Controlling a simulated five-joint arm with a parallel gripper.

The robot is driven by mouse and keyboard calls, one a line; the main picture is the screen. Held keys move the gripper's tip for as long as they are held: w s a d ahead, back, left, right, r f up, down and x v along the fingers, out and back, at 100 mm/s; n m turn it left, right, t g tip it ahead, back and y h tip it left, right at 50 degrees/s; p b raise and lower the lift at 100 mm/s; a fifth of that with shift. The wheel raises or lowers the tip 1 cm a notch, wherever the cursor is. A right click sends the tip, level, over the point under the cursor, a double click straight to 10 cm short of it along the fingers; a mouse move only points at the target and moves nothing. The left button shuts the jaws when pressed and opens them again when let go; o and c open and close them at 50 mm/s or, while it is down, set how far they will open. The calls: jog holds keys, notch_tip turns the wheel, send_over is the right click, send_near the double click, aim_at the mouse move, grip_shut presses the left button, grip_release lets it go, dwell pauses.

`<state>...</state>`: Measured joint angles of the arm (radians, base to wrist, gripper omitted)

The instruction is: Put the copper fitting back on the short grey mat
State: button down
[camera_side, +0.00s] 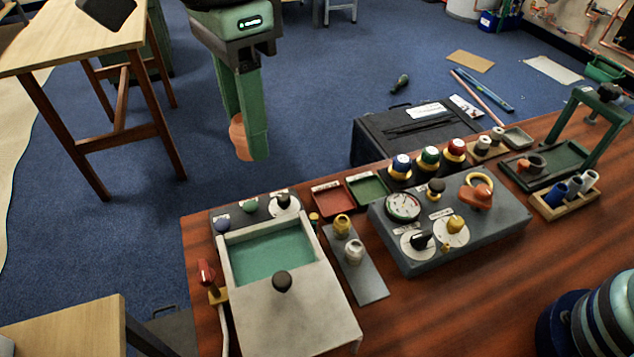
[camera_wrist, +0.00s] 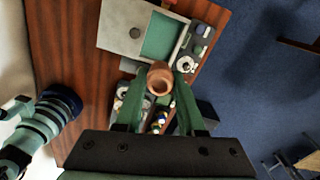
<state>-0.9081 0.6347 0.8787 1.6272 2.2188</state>
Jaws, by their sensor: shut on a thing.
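My gripper (camera_side: 246,148) is shut on the copper fitting (camera_side: 238,136), high in the side view and at the left of the bench's far end. The wrist view shows the copper fitting (camera_wrist: 159,78), round with an open mouth, between the two green fingers of my gripper (camera_wrist: 160,84). The short grey mat (camera_side: 370,285) lies on the bench between the white box and the grey gauge panel. A brass fitting (camera_side: 343,225) and a silvery fitting (camera_side: 353,251) stand on its far part; its near part is bare.
The white box (camera_side: 290,310) with a green basin and black knob stands left of the mat. The grey panel (camera_side: 470,235) with gauge and knobs stands right of it. Red (camera_side: 333,198) and green (camera_side: 367,188) trays lie behind. A green frame (camera_side: 590,130) rises at far right.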

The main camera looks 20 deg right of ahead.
dwell(0.3)
jog(key=s+d+f, duration=0.2)
jog(key=d+f, duration=0.3)
jog(key=f, duration=0.6)
send_over(369, 285)
jog(key=shift+f, duration=6.85)
jog(key=shift+f, duration=1.3)
jog(key=shift+c, duration=0.2)
grip_release()
notch_tip(369, 285, up, 8)
